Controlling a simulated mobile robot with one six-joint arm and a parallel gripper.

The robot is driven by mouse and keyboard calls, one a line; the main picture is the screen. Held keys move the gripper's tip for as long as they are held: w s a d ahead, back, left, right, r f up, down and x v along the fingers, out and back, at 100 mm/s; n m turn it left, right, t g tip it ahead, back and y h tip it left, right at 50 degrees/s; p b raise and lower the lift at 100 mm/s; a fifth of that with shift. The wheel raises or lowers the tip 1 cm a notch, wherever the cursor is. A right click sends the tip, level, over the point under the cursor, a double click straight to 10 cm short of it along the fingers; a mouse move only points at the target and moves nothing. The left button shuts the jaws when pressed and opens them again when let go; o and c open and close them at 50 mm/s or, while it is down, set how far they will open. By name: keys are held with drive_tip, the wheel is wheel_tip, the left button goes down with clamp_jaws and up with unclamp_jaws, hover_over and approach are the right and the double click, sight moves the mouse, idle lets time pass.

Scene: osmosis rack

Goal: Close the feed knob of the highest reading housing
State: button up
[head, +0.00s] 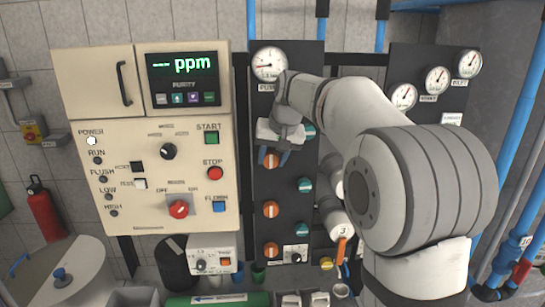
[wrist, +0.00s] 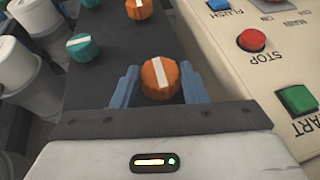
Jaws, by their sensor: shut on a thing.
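Orange knobs run down the left of the dark panel (head: 288,63) and teal knobs run down its right. My gripper (head: 270,158) is at the upper orange knob (head: 271,162) in the head view. In the wrist view my gripper (wrist: 160,88) has its blue fingers on both sides of this orange knob (wrist: 160,78), shut on it. The white mark on its face runs roughly along the panel's length. Another orange knob (wrist: 139,8) and a teal knob (wrist: 84,47) are free. White housings (wrist: 34,52) stand beside the panel. My arm hides most housings in the head view.
The cream control cabinet (head: 145,225) stands close left of the panel, with a red stop button (head: 215,173) and green start button (head: 211,137). Gauges (head: 403,96) sit on the right panel. Blue pipes (head: 528,120) run at the right.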

drive_tip(key=shift+d+f+m+y+b, duration=0.15)
drive_tip(key=shift+y+b, duration=0.25)
drive_tip(key=shift+y, duration=0.1)
drive_tip(key=shift+d+f+m+y+b, duration=0.1)
drive_tip(key=shift+m+y+b, duration=0.05)
drive_tip(key=shift+y+b, duration=0.3)
drive_tip(key=shift+c, duration=0.2)
drive_tip(key=shift+r+y, duration=0.15)
drive_tip(key=shift+y, duration=0.3)
drive_tip(key=o, duration=1)
drive_tip(key=shift+b+v, duration=0.65)
drive_tip(key=shift+v, duration=3.25)
drive_tip(key=shift+s, duration=0.1)
